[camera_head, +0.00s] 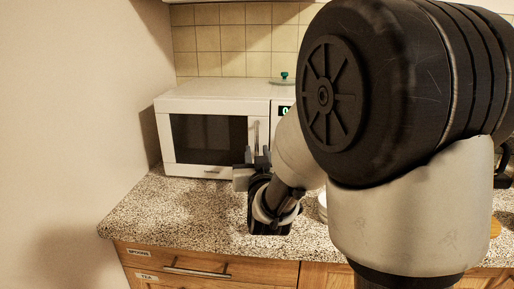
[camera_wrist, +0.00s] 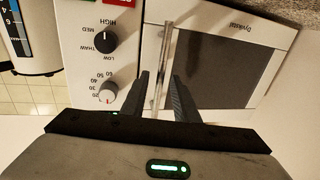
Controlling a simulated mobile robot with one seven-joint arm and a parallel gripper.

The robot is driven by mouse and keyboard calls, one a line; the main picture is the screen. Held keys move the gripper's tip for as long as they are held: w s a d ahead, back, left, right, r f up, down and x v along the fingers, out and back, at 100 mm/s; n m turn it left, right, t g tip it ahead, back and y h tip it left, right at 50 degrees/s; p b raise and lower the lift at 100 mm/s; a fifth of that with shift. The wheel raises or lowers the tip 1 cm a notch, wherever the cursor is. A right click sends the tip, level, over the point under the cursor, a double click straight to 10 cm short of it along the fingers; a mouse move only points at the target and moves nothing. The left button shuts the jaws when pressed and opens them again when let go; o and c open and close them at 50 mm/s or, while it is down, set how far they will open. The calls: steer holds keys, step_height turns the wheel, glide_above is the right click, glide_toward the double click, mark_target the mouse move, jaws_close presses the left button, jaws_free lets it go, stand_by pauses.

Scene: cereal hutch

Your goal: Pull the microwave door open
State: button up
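The white microwave (camera_head: 215,98) stands on the counter against the tiled wall. Its door (camera_head: 206,134) has a dark window and looks shut. The door also shows in the wrist view (camera_wrist: 215,65), where the picture is turned. The upright metal handle (camera_head: 257,133) is on the door's right edge, and it shows as a bar in the wrist view (camera_wrist: 162,60). My gripper (camera_head: 258,156) is in front of the handle's lower part. In the wrist view my gripper (camera_wrist: 161,77) is open, with one finger on each side of the handle and gaps visible. Contact depth is unclear.
Control knobs (camera_wrist: 104,42) sit beside the handle. A green-knobbed lid (camera_head: 284,77) rests on top of the microwave. The speckled counter (camera_head: 165,211) is clear at the left, above wooden drawers (camera_head: 215,268). A wall (camera_head: 75,110) bounds the left side. My arm hides much of the right.

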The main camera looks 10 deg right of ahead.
jaws_close()
steer(key=shift+a, duration=0.1)
stand_by(0.4)
